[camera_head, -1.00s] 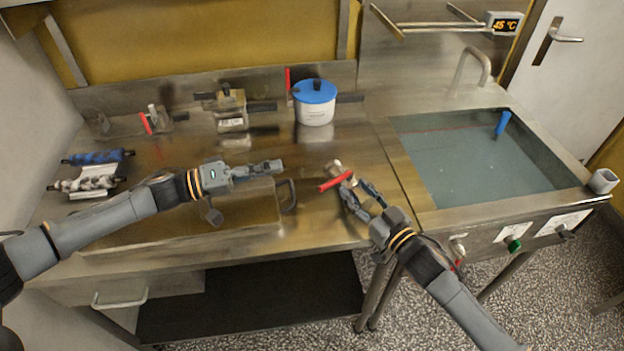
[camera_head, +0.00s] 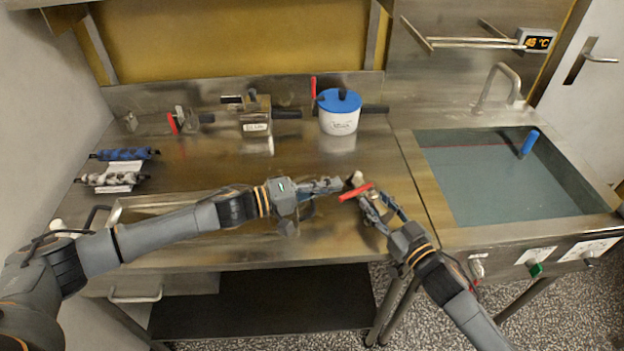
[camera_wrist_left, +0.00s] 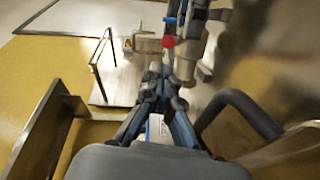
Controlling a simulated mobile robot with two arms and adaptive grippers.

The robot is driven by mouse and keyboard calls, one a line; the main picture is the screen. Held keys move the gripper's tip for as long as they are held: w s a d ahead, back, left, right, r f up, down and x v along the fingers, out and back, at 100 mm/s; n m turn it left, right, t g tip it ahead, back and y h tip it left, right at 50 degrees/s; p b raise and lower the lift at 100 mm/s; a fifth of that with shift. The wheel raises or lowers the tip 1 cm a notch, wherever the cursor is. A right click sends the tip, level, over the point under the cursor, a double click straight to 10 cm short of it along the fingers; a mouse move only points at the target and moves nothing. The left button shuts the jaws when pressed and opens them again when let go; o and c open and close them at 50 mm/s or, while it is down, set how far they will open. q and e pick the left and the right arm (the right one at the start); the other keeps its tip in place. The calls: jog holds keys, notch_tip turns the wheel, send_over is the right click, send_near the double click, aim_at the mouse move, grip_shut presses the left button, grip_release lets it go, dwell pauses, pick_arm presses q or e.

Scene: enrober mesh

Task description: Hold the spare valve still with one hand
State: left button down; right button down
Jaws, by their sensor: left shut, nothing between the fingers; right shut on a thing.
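A small valve with a red bar handle (camera_head: 355,191) and a pale metal body is above the worktop, left of the sink. My right gripper (camera_head: 370,201) is shut on it from the front right; its fingers hide part of the body. My left gripper (camera_head: 338,185) is shut and empty, its tips pointing right, close to the valve's left side. I cannot tell whether they touch. In the left wrist view the shut left fingers (camera_wrist_left: 157,78) point towards a red round end (camera_wrist_left: 168,42), probably of the handle, with the right gripper beside it.
A white pot with a blue lid (camera_head: 339,112) and a metal block with dark handles (camera_head: 256,116) stand at the back. Another red-handled fitting (camera_head: 173,123) is at back left. Blue and pale rollers (camera_head: 124,154) lie at left. A water-filled sink (camera_head: 500,180) is at right.

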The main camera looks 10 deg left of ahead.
pick_arm(q)
jog(key=shift+s+d, duration=0.5)
jog(key=shift+s, duration=0.05)
